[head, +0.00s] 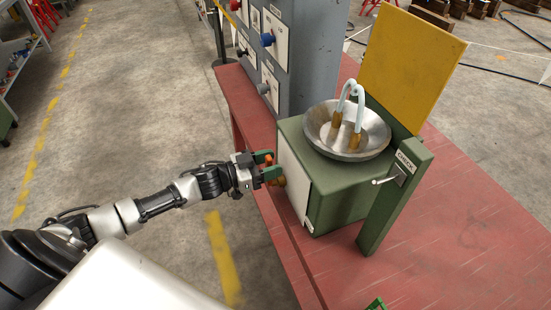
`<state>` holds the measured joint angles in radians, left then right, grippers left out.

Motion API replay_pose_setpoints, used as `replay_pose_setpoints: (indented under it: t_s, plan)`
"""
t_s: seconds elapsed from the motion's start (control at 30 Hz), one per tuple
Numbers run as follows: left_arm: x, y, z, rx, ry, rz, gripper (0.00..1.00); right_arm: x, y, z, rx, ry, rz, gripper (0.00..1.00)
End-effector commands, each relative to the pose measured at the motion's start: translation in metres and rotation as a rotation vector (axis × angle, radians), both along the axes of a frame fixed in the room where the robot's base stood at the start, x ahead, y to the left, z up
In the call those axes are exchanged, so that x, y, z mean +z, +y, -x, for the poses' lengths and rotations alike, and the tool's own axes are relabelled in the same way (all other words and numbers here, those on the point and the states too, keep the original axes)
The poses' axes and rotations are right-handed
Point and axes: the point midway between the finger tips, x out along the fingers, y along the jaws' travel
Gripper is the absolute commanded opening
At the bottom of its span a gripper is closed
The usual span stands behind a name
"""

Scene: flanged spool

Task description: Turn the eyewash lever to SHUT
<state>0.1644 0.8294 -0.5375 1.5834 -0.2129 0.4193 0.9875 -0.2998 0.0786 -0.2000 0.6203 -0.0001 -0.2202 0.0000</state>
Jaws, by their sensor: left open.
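The eyewash is a green box (345,205) with a steel bowl (372,145) and two pale curved spouts on top. A white panel (295,180) covers its left face. An orange part (279,181) shows beside that panel, partly hidden by my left gripper (268,167); I cannot tell if it is the lever. My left gripper is open right at it, its green fingers apart; contact is unclear. A small silver lever (385,181) sticks out left from a green post labelled CHECK. No SHUT marking is readable. A green tip at the bottom edge seems to be my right gripper (376,304).
The eyewash stands on a red table (470,235) with bare room to the right. A grey cabinet (305,40) with several knobs stands behind it to the left. A yellow board (408,65) rises behind the bowl. Open concrete floor lies left of the table.

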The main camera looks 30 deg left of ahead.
Motion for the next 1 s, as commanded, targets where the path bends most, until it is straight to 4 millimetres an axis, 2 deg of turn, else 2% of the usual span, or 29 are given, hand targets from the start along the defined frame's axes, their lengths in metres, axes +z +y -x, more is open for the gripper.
replay_pose_setpoints:
  t_s: [0.17, 0.47, 0.8, 1.0]
  plan:
    - [0.0005, -0.0095, -0.0111, 0.001, 0.000, 0.000, 0.49, 0.0039, -0.0007, 0.0001, 0.000, 0.000, 0.001, 0.42]
    - [-0.0007, -0.0110, -0.0123, 0.001, 0.001, -0.002, 0.49, 0.0037, -0.0014, 0.0002, 0.001, 0.001, 0.002, 0.42]
    - [-0.0005, -0.0109, -0.0122, 0.001, 0.000, -0.001, 0.00, 0.0038, -0.0015, 0.0003, 0.001, 0.001, 0.002, 0.42]
    - [-0.0005, -0.0109, -0.0120, 0.001, -0.001, -0.002, 0.00, 0.0038, -0.0015, 0.0003, 0.001, 0.001, 0.002, 0.42]
